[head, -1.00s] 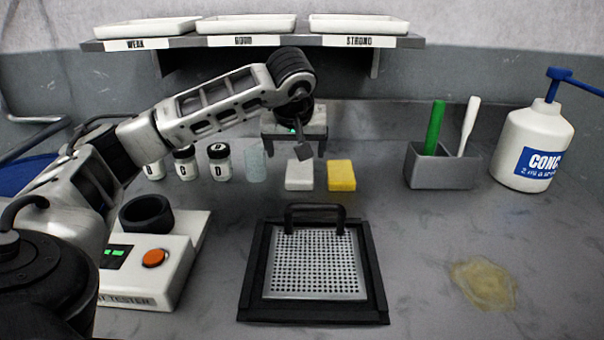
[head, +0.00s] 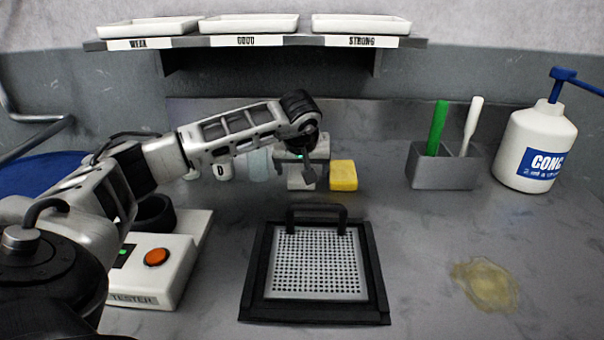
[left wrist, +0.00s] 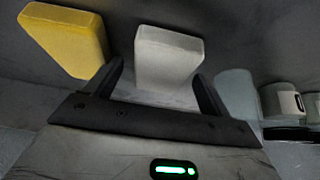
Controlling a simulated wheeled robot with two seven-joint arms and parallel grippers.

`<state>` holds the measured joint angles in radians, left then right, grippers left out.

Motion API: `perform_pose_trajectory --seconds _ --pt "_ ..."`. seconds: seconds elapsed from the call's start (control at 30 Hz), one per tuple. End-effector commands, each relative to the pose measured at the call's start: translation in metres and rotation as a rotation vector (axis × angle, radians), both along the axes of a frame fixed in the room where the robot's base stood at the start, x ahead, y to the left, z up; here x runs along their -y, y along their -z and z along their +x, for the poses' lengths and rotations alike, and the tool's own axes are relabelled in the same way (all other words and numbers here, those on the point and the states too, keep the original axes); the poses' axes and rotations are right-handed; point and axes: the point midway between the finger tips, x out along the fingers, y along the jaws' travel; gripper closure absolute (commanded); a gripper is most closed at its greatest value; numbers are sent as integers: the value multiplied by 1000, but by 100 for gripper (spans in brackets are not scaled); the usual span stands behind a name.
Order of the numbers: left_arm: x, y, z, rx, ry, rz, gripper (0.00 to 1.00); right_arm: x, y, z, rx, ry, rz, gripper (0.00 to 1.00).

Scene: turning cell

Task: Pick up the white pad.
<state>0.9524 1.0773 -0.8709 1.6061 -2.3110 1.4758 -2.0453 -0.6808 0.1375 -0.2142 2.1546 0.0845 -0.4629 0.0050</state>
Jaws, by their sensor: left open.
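The white pad (left wrist: 167,55) lies on the bench between the yellow pad and a pale bluish translucent item. In the head view it is mostly hidden behind my left gripper (head: 302,182), with a part of it possibly showing below the gripper body. My left gripper is open and points down at the pad. In the left wrist view its two fingers (left wrist: 160,82) stand on either side of the pad's near end, with the pad between them. I cannot tell how high the fingertips are above the bench. My right gripper is not in view.
The yellow pad (head: 342,175) lies close to the right of the gripper. The bluish item (left wrist: 238,95) and bottles (head: 221,168) stand to the left. A black-framed perforated plate (head: 315,264), a tester (head: 160,270), a grey holder (head: 445,167) and a CONC. jug (head: 536,145) surround it.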

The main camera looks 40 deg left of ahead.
Motion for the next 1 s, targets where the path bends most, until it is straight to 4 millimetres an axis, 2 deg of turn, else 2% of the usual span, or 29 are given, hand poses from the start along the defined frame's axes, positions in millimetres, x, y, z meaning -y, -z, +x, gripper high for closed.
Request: perform_pose_trajectory --seconds 0.73,0.77,0.9,0.93,1.0 --pt "0 5 0 -1 -1 0 18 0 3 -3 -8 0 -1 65" --pt "0 5 0 -1 -1 0 21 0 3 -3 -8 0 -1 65" --pt "0 5 0 0 -1 0 60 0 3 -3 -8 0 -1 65" --pt "0 5 0 0 -1 0 66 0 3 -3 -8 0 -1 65" --pt "0 5 0 0 -1 0 66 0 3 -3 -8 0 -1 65"
